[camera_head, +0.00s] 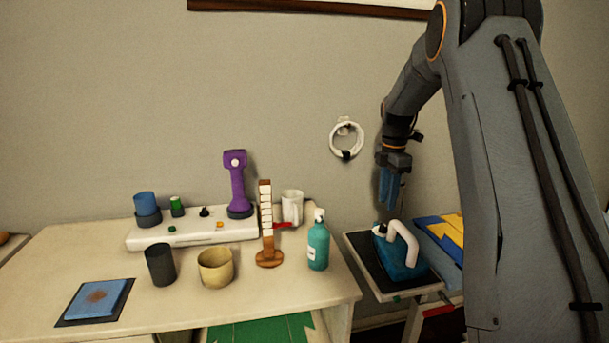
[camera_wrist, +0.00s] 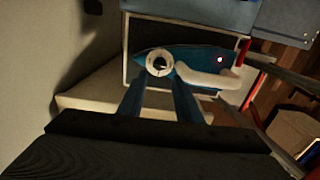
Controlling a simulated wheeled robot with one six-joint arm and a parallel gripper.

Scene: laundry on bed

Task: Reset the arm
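My gripper (camera_head: 390,190) hangs fingers-down at the right, above the back of a small side stand. In the wrist view its two blue fingers (camera_wrist: 158,98) are apart with nothing seen between them. A teal iron (camera_head: 403,270) with a white handle lies on a dark pad (camera_head: 362,262) on that stand, below my gripper. The iron also shows in the wrist view (camera_wrist: 200,60), beyond the fingertips, and its round white-rimmed knob (camera_wrist: 159,63) lines up with the gap. The fingers look clear of the iron.
A cream table (camera_head: 215,298) on the left holds a teal pump bottle (camera_head: 318,247), a wooden stacked piece (camera_head: 266,220), a yellow bowl (camera_head: 215,272), a dark cup (camera_head: 160,265) and a purple device (camera_head: 237,185). A white ring (camera_head: 346,140) hangs on the wall left of my gripper.

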